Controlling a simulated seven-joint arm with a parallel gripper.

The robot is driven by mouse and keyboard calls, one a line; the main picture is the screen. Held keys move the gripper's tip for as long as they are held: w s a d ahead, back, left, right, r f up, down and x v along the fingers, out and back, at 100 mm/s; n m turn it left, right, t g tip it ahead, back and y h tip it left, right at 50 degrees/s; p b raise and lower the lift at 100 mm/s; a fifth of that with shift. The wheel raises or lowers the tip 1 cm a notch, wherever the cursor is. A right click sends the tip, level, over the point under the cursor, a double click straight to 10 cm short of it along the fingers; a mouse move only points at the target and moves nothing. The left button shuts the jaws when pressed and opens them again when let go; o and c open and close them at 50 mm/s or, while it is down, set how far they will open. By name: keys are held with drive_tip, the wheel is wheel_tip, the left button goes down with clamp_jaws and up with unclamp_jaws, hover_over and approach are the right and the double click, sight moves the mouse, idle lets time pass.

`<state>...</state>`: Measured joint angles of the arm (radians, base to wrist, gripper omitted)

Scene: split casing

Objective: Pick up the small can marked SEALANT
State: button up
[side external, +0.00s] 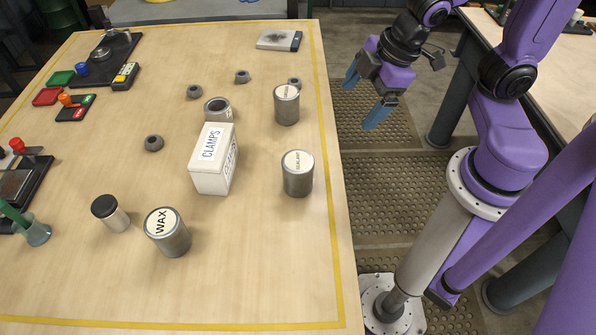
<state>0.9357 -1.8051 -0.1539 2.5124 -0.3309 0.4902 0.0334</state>
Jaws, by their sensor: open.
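A small grey can (298,179) with a white lid label that appears to read SEALANT stands upright near the table's right edge. Its print is small. My gripper (366,96) has two blue fingers spread apart with nothing between them. It hangs beyond the table's right edge, above the floor mat, up and to the right of the SEALANT can in the picture. It touches nothing.
A white CLAMPS box (213,165) stands just left of the SEALANT can. A similar can (286,107), its label too small to read, stands behind. A WAX can (168,235) and a dark-lidded jar (110,215) stand front left. The front right table (270,270) is clear.

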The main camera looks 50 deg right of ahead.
drive_tip(key=w+f+n+t+y, duration=0.2)
drive_tip(key=w+y, duration=0.1)
drive_tip(key=w, duration=0.5)
drive_tip(key=n+g+y, duration=0.3)
drive_tip(key=g+y, duration=0.2)
drive_tip(key=y, duration=0.4)
approach(287, 181)
drive_tip(key=x, duration=0.7)
drive_tip(key=c, duration=1.2)
